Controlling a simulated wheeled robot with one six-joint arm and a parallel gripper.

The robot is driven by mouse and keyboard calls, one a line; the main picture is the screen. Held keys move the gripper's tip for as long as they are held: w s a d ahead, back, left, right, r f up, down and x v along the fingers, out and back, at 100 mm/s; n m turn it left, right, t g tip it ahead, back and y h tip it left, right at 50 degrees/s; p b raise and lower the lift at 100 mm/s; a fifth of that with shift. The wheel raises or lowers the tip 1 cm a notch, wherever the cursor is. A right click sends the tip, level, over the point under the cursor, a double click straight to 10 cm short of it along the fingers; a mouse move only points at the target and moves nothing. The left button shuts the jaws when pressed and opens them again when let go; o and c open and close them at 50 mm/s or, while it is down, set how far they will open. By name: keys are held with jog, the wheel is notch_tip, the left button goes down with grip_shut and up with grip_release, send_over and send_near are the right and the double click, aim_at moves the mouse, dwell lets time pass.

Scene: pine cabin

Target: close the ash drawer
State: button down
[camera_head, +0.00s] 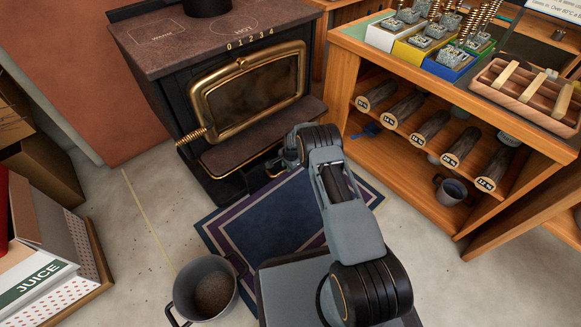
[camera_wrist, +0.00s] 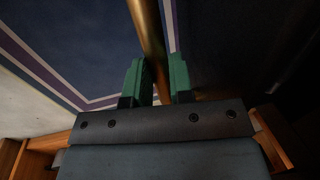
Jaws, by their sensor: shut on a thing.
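The black stove (camera_head: 170,95) stands at the back with its brass-framed glass door shut. The ash drawer is low on the stove's front, under the ledge (camera_head: 235,150); my arm and the shadow hide most of it, and I cannot tell how far out it stands. My gripper (camera_head: 287,158) is at the stove's lower front, right of middle. In the wrist view the green fingers of my gripper (camera_wrist: 160,80) are shut on a brass bar (camera_wrist: 148,30), which looks like the drawer's handle. A dark surface lies right of the bar.
A blue bordered mat (camera_head: 270,225) lies before the stove. A grey pot (camera_head: 205,288) stands at its front left corner. A wooden shelf unit (camera_head: 400,165) with logs is close on the right. Boxes (camera_head: 50,265) stand at left. Pale floor between is clear.

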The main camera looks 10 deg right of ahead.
jog(key=c, duration=1)
grip_release()
jog(key=r+p, duration=0.2)
jog(key=r, duration=0.2)
jog(key=s+d+r+p, duration=0.1)
jog(key=r+p, duration=0.1)
jog(key=r, duration=0.3)
jog(key=s+r+p, duration=0.1)
jog(key=r+p, duration=0.1)
jog(key=r, duration=0.2)
jog(key=shift+s+d+r, duration=0.15)
jog(key=shift+r, duration=0.2)
